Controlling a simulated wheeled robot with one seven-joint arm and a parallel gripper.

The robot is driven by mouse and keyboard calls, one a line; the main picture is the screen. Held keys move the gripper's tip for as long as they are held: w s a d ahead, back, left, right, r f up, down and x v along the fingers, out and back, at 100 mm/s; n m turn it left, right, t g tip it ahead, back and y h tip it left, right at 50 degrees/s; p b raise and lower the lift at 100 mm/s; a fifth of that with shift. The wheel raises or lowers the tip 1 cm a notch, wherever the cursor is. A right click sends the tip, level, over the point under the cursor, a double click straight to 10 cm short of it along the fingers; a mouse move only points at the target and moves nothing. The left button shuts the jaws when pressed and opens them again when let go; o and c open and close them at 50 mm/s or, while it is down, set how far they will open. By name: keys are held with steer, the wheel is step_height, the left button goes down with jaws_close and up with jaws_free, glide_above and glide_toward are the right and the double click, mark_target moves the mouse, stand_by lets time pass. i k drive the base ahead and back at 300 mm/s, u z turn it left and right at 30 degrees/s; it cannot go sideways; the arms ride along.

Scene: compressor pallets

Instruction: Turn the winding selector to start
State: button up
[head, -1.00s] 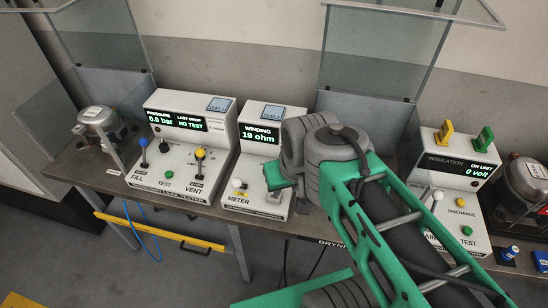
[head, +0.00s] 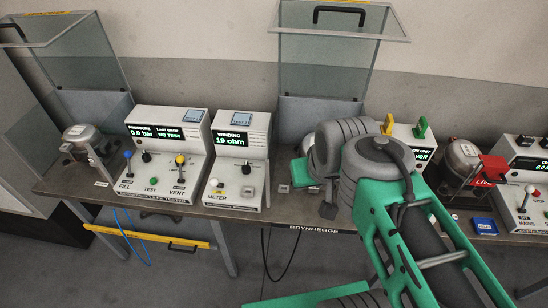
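The winding meter (head: 257,150) is a white sloped box left of centre on the bench. Its lit display (head: 232,138) reads WINDING 19 ohm. A dark knob (head: 246,168) stands on its sloped face, apparently the winding selector; its setting is too small to read. A white-balled lever (head: 214,182) stands at its METER end. My arm's grey wrist is right of the meter. My gripper (head: 328,209) seems to be at its lower end, apart from the knob; its fingers are not clear enough to show whether it is open or shut.
The leak tester (head: 140,170) stands close left of the meter, a compressor (head: 82,138) beyond it. An insulation unit (head: 420,133) is partly hidden behind my arm. Farther right are another compressor (head: 463,160) and a white unit (head: 520,165). A glass guard (head: 322,65) is raised behind.

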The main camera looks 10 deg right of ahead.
mark_target(245, 169)
steer(key=z, duration=0.25)
steer(key=i, duration=0.7)
steer(key=u, duration=3)
